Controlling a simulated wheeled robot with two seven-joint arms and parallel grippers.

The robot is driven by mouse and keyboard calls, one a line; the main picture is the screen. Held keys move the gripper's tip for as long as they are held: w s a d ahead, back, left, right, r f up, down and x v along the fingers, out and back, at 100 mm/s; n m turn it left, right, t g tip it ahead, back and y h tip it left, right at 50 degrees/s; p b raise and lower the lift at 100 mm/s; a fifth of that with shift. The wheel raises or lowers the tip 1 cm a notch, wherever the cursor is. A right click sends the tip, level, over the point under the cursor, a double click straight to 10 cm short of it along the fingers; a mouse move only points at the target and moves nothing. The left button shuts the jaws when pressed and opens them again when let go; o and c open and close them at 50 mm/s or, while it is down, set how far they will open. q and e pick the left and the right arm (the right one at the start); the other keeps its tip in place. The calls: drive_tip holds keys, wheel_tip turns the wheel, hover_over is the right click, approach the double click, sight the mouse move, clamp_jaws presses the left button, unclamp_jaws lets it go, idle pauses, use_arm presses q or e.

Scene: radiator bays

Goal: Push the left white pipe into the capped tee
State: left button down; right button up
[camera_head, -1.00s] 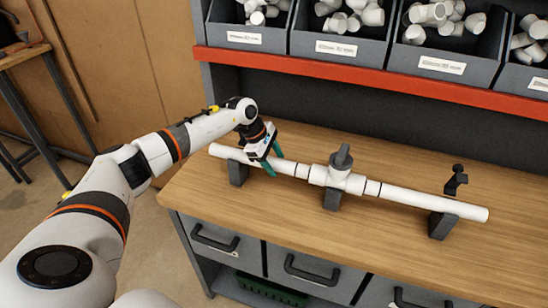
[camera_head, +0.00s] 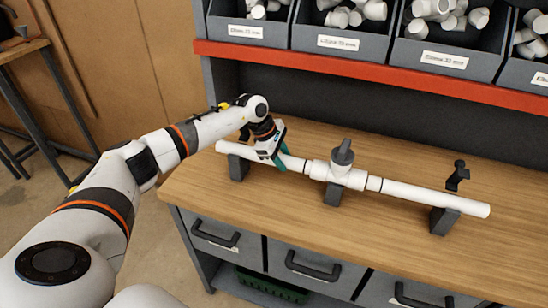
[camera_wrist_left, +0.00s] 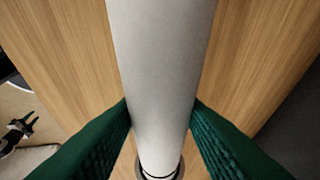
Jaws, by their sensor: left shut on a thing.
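The left white pipe (camera_head: 233,149) lies level in a dark cradle, and its right end meets the capped tee (camera_head: 322,170). A dark ring shows at that joint. The white tee has a grey cap (camera_head: 343,153) pointing up. My left gripper (camera_head: 281,162) is shut around the pipe, between the left cradle and the tee. In the left wrist view the green fingers (camera_wrist_left: 160,115) flank the pipe (camera_wrist_left: 160,50). A dark ring (camera_wrist_left: 160,172) shows at the bottom there. How deep the pipe sits in the tee is hidden.
A right white pipe (camera_head: 420,197) runs from the tee over another dark cradle (camera_head: 443,221). A black clamp-like piece (camera_head: 457,176) stands behind it. Bins of white fittings (camera_head: 340,42) sit above a red shelf edge (camera_head: 390,68). The front of the wooden bench (camera_head: 290,215) is clear.

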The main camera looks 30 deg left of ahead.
use_arm(q)
drive_tip(key=shift+w+d, duration=0.2)
drive_tip(key=shift+d, duration=0.7)
drive_tip(key=c, duration=1.2)
unclamp_jaws()
drive_tip(key=shift+o, duration=1.4)
drive_tip(key=shift+d, duration=0.15)
drive_tip(key=shift+a+r, duration=0.2)
drive_tip(key=shift+a, duration=0.05)
drive_tip(key=b+v, duration=0.2)
drive_tip(key=v, duration=0.9)
drive_tip(key=shift+r+b, duration=0.25)
drive_tip(key=shift+b, duration=0.15)
drive_tip(key=shift+a, duration=0.1)
